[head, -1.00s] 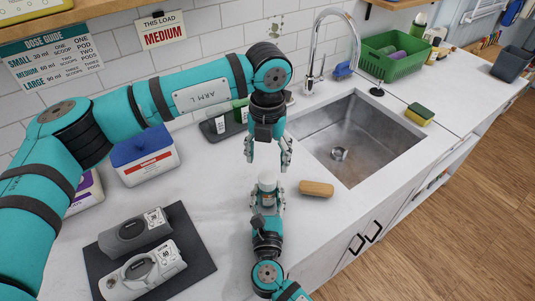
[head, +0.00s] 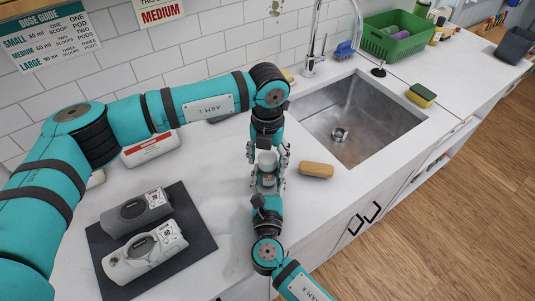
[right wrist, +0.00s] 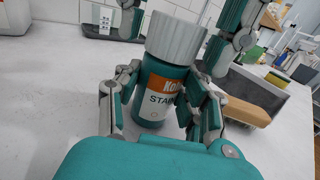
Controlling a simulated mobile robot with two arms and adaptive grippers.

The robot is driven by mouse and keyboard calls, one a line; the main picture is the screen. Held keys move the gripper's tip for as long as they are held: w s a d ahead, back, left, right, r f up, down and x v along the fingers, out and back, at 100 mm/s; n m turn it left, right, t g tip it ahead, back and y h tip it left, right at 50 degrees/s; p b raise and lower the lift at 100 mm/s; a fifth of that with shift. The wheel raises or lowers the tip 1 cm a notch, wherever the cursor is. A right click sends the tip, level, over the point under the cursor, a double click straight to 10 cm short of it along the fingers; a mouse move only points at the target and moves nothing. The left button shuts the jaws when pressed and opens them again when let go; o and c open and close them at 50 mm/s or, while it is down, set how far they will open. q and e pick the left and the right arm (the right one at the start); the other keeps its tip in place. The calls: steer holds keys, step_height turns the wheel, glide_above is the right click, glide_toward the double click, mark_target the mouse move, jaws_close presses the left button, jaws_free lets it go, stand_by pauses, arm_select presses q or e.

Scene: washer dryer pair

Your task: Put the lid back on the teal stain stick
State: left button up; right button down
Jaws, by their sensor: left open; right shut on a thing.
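The teal stain stick (right wrist: 150,110), with an orange and white label, stands upright on the white counter in the right wrist view. A white ribbed lid (right wrist: 176,38) is on its top; I cannot tell how firmly it is seated. In the head view the lid's white top (head: 266,160) shows between the grippers. My right gripper (head: 267,183) is shut on the stick's body from the near side. My left gripper (head: 268,153) points down, open, with its fingers on either side of the lid; contact is not clear.
A wooden-backed brush (head: 316,170) lies close to the right of the stick, before the sink (head: 350,140). A dark mat (head: 203,259) with two grey devices is at the left. Bare counter lies between.

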arm_select(q)
steer(key=c, duration=1.2)
steer(key=m, duration=0.6)
steer(key=shift+m, duration=0.4)
steer(key=m, duration=0.7)
steer(key=shift+m, duration=0.4)
steer(key=o, duration=1.3)
steer(key=shift+r, duration=2.25)
steer(key=shift+c, duration=0.5)
